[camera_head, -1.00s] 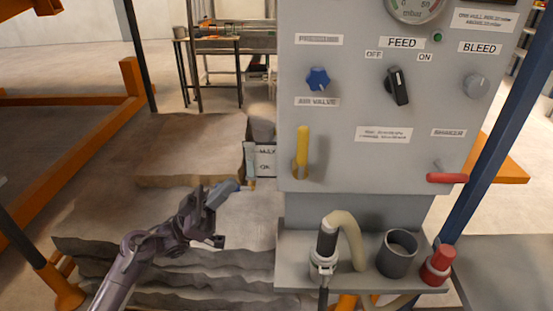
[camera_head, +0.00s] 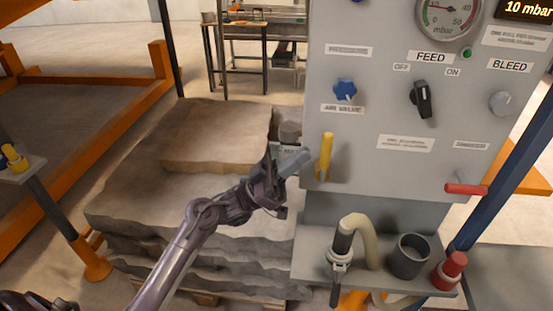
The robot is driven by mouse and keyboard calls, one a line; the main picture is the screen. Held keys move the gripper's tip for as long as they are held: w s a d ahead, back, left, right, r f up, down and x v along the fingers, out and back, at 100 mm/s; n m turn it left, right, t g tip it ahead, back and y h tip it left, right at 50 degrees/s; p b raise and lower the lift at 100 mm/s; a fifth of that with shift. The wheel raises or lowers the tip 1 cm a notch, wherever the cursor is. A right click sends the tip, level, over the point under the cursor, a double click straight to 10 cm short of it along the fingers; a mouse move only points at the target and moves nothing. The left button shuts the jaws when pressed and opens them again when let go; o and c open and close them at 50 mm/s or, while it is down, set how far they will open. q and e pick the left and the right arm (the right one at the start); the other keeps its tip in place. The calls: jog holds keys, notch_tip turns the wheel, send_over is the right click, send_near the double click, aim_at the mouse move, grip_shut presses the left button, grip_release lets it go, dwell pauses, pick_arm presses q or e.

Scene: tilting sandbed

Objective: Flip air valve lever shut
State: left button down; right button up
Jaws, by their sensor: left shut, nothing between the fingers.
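The yellow air valve lever (camera_head: 325,157) stands upright on the grey control panel (camera_head: 385,180), below the "AIR VALVE" label (camera_head: 342,108). My left gripper (camera_head: 306,155) is shut and empty, just to the left of the lever. Its tip points at the lever and looks close to it; I cannot tell whether they touch. My right gripper is not in view.
The panel also carries a blue knob (camera_head: 345,89), a black feed switch (camera_head: 422,98), a bleed knob (camera_head: 501,103) and a red lever (camera_head: 466,189). A shelf (camera_head: 310,262) below holds a hose nozzle (camera_head: 341,245), a grey cup (camera_head: 409,256) and a red part (camera_head: 450,270). Stacked slabs (camera_head: 150,205) stand left.

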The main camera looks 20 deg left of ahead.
pick_arm(q)
jog(key=shift+w+d, duration=0.35)
jog(key=shift+d, duration=0.25)
jog(key=shift+d+r+y+p, duration=0.15)
jog(key=shift+y+p, duration=0.15)
jog(key=shift+p, duration=0.15)
